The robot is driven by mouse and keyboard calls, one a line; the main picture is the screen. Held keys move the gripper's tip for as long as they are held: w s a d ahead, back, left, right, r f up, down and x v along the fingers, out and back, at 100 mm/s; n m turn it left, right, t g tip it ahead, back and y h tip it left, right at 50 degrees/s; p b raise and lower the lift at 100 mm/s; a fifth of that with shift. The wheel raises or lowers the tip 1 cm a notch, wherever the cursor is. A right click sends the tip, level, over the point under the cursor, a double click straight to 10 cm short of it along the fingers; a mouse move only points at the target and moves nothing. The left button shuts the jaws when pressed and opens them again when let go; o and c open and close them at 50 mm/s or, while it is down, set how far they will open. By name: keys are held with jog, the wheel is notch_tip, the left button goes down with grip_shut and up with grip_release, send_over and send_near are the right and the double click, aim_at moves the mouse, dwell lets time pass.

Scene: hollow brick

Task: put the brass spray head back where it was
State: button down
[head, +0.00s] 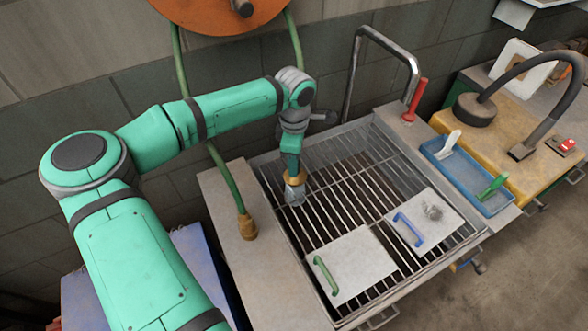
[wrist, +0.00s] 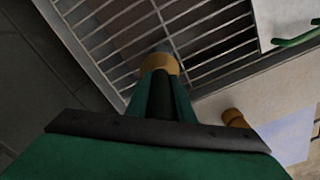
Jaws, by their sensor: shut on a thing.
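The brass spray head (head: 295,181) is between the fingertips of my gripper (head: 292,173), over the left part of the slatted metal grate. Its grey lower end points down; I cannot tell whether it touches the slats. In the wrist view the brass collar (wrist: 160,64) shows just past the fingers of my gripper (wrist: 160,80), which are shut on it. A green hose (head: 226,180) hangs down from the orange reel and ends in a brass fitting (head: 247,228) on the left ledge of the sink. This fitting also shows in the wrist view (wrist: 234,117).
Two white boards with handles, green (head: 352,265) and blue (head: 424,222), lie on the grate's front part. A bent metal pipe (head: 384,42) and red lever (head: 415,99) stand behind. A blue tray (head: 470,176) is at right. The left ledge (head: 228,190) has bare room.

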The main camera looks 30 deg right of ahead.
jog(key=shift+w+d+f, duration=0.15)
jog(key=shift+w+f, duration=0.1)
jog(key=shift+f, duration=0.15)
jog(key=shift+w+d+f, duration=0.1)
jog(key=shift+w+f, duration=0.05)
jog(key=shift+f, duration=0.75)
jog(key=shift+w+f, duration=0.15)
jog(key=shift+f, duration=0.7)
jog(key=shift+f, duration=0.15)
jog(key=c, duration=1.6)
grip_release()
jog(key=shift+o, duration=0.2)
notch_tip(320, 180, up, 12)
jog(key=shift+r, duration=0.15)
